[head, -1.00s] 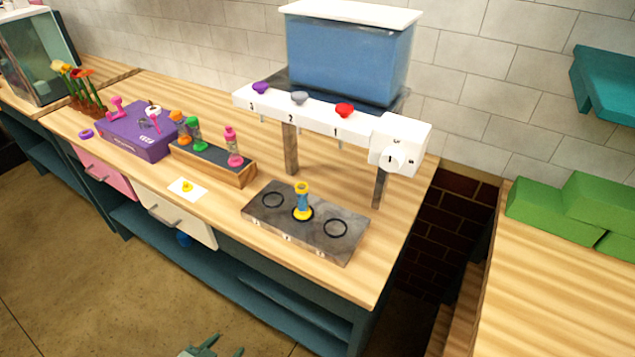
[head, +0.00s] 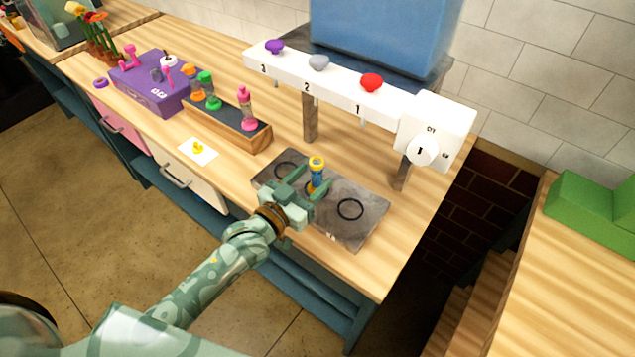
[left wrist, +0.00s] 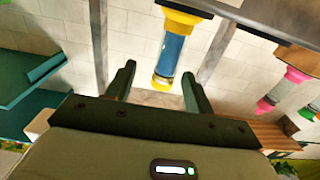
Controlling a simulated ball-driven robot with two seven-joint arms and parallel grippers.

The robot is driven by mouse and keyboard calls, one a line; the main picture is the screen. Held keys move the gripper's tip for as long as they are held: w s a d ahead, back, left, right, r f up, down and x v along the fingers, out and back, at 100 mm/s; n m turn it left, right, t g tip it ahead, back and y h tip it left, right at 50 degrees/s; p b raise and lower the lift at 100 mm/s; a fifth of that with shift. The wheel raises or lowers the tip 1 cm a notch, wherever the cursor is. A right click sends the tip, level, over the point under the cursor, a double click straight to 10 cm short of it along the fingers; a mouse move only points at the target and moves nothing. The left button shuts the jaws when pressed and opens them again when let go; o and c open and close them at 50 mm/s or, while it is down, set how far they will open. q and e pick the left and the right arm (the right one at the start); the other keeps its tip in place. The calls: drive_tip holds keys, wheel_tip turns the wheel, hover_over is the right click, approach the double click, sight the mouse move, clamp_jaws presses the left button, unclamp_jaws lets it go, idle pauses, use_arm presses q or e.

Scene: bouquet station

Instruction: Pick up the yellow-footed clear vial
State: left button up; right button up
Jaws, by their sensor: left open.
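The clear vial (head: 317,174) with yellow ends and blue contents stands upright on the grey slab (head: 368,227), near its middle ring. My left gripper (head: 313,179) is open, with its fingers reaching to the vial from the front. The gripper partly hides the vial's lower part in the head view. In the left wrist view, which looks upside down, the vial (left wrist: 173,48) shows between and just beyond the open fingers (left wrist: 160,75). Whether a finger touches it I cannot tell. My right gripper is not in view.
A white valve bar (head: 335,88) on wooden posts (head: 310,118) stands behind the slab, under a blue tank (head: 385,35). A wooden rack (head: 232,131) with several capped vials is left. A white card (head: 198,151) and purple box (head: 150,88) lie further left.

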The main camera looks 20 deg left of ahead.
sight(322, 163)
use_arm(q)
drive_tip(key=x, duration=0.3)
drive_tip(key=b+x, duration=0.1)
drive_tip(key=x, duration=0.1)
drive_tip(key=shift+w+a, duration=0.3)
drive_tip(key=shift+w, duration=0.05)
drive_tip(key=shift+s, duration=0.1)
drive_tip(key=shift+c, duration=0.3)
drive_tip(key=c, duration=1)
clamp_jaws()
drive_tip(key=shift+r, duration=0.15)
